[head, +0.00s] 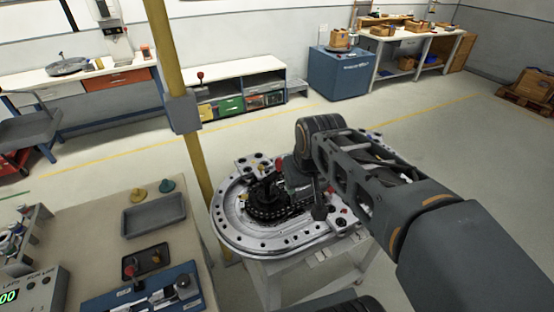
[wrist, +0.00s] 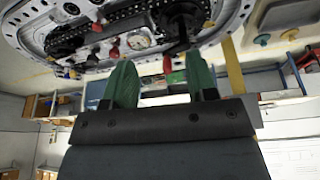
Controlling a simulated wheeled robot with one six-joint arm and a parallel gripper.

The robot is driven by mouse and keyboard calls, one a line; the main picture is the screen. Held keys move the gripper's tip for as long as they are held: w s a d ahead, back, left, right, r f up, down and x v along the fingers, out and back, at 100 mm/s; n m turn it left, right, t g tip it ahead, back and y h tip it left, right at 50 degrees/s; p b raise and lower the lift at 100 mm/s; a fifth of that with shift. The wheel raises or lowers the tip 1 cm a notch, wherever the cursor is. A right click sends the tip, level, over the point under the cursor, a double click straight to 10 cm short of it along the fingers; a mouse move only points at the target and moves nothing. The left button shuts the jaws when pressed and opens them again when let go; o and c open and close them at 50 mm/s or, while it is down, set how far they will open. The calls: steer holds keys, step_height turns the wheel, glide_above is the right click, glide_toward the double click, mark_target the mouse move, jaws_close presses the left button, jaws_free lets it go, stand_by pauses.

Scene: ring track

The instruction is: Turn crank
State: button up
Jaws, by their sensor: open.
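The ring track (head: 232,232), a silver oval plate with a dark chain, stands on a light frame in the middle of the head view. It also shows upside down along the top of the wrist view (wrist: 30,35). My gripper (wrist: 163,82) is open, with two green fingers apart and nothing held between them. A red knob (wrist: 167,64) shows in the gap between the fingers, seemingly beyond the tips. I cannot tell whether it belongs to the crank. In the head view my arm covers the track's right part and most of my gripper.
A yellow post (head: 181,95) stands close behind the track's left side. A bench with a grey tray (head: 153,214) and a blue box (head: 150,292) is at the left. A blue cabinet (head: 337,75) stands at the back. The floor behind the track is clear.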

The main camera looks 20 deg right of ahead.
steer(key=w+r+n+g, duration=0.1)
steer(key=w+r+g, duration=0.15)
steer(key=w, duration=0.85)
steer(key=n+g, duration=0.1)
steer(key=n, duration=0.1)
glide_above(279, 165)
steer(key=w, duration=0.1)
step_height(279, 165, down, 3)
steer(key=f+p, duration=0.1)
steer(key=f, duration=0.5)
steer(key=f+p, duration=0.1)
steer(key=f, duration=0.6)
steer(key=shift+w+d, duration=0.1)
steer(key=shift+d, duration=0.1)
steer(key=shift+c, duration=0.3)
jaws_close()
